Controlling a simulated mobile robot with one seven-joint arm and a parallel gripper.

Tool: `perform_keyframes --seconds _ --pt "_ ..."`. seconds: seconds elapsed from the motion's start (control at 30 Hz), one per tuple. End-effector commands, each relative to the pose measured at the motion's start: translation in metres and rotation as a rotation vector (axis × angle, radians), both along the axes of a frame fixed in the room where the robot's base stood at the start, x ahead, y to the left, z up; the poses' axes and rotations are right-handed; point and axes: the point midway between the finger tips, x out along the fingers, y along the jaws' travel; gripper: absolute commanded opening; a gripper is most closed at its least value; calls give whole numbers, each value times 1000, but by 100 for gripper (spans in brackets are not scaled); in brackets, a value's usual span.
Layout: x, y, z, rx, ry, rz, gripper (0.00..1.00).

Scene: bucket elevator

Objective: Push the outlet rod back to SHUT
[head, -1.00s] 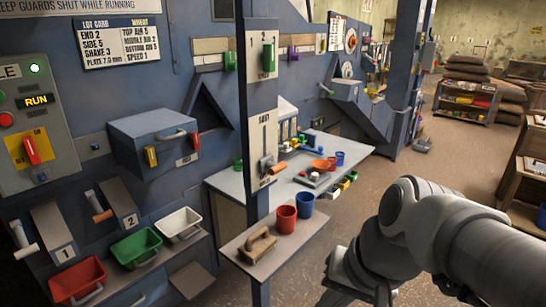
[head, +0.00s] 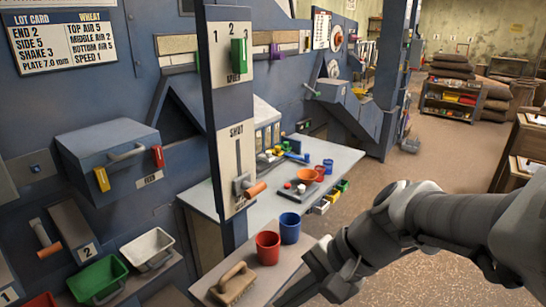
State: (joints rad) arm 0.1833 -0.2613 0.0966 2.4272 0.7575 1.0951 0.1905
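An upright plate (head: 237,155) marked SHUT at its top is fixed to the blue post. A slot runs down it. A rod with an orange handle (head: 256,189) sticks out near the slot's bottom end, well below the SHUT mark. My gripper (head: 312,282) is at the lower middle of the head view, below and to the right of the handle and apart from it. It is dark and seen from behind, and its fingertips cannot be made out. No wrist view is given.
A small shelf by the post holds a brush (head: 233,284), a red cup (head: 268,247) and a blue cup (head: 290,227), close to my gripper. A grey bench (head: 330,160) with small parts stands behind. A feed box (head: 108,155) is at left. Open floor lies at right.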

Motion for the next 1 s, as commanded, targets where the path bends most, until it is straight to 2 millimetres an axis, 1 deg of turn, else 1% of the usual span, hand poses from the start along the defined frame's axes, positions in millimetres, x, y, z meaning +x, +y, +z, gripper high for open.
perform_keyframes --seconds 0.03,0.17,0.2,0.33,0.47,0.5,0.57,0.7,0.8,0.9,1.0 --pt "7 7 -10 67 58 -52 0" --pt "28 23 -17 241 184 -182 0" --pt "37 27 -19 294 221 -225 0" --pt "65 35 -24 471 339 -361 0" --pt "98 35 -31 650 449 -502 0" --pt "109 33 -33 705 482 -547 0" --pt "125 29 -37 789 527 -612 0" --pt "163 12 -48 979 622 -764 0" --pt "185 -3 -57 1094 672 -854 0" --pt "201 -16 -64 1184 707 -924 0" --pt "211 -25 -69 1240 726 -969 0"
